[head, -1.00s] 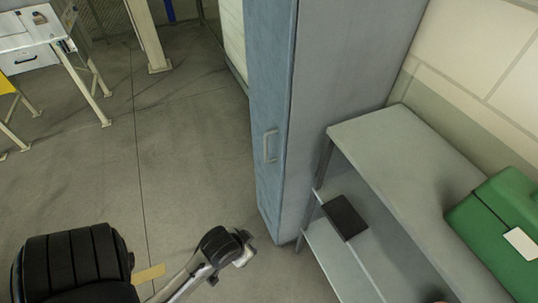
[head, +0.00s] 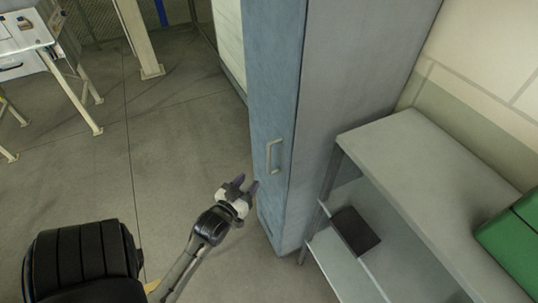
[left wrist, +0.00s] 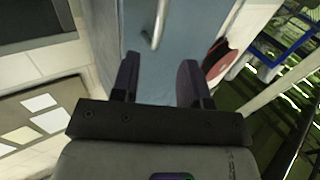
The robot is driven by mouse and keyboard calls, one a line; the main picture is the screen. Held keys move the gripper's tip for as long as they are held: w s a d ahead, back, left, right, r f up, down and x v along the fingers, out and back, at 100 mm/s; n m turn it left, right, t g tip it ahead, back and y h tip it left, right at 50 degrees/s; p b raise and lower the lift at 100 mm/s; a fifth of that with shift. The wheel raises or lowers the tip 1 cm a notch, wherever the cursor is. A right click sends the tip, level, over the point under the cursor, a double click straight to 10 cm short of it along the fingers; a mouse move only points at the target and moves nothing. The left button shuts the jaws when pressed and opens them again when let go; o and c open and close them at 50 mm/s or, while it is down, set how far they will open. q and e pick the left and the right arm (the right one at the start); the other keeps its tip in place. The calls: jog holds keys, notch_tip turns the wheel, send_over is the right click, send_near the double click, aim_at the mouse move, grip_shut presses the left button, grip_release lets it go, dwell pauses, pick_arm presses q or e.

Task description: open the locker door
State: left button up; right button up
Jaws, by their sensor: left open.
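The locker is a tall grey cabinet with a blue door (head: 273,85). The door looks shut. Its metal handle (head: 273,155) is a vertical bar on the door's front, and the handle also shows in the left wrist view (left wrist: 158,25) at the top middle. My left gripper (head: 245,186) is below and slightly left of the handle, apart from it. In the left wrist view its two dark fingers (left wrist: 158,78) are spread with nothing between them, facing the blue door. My right gripper is not in view.
A grey shelf unit (head: 410,155) stands right of the locker, with a dark flat item (head: 355,231) on a lower shelf and a green case (head: 515,245) on top. A white table (head: 25,35) stands far left. The floor (head: 180,130) left of the locker is clear.

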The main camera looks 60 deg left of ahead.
aim_at(268, 157)
pick_arm(q)
jog(key=x, duration=1.2)
jog(key=shift+w+a+p, duration=0.2)
jog(key=shift+w+p, duration=0.1)
jog(key=shift+w, duration=0.05)
grip_shut()
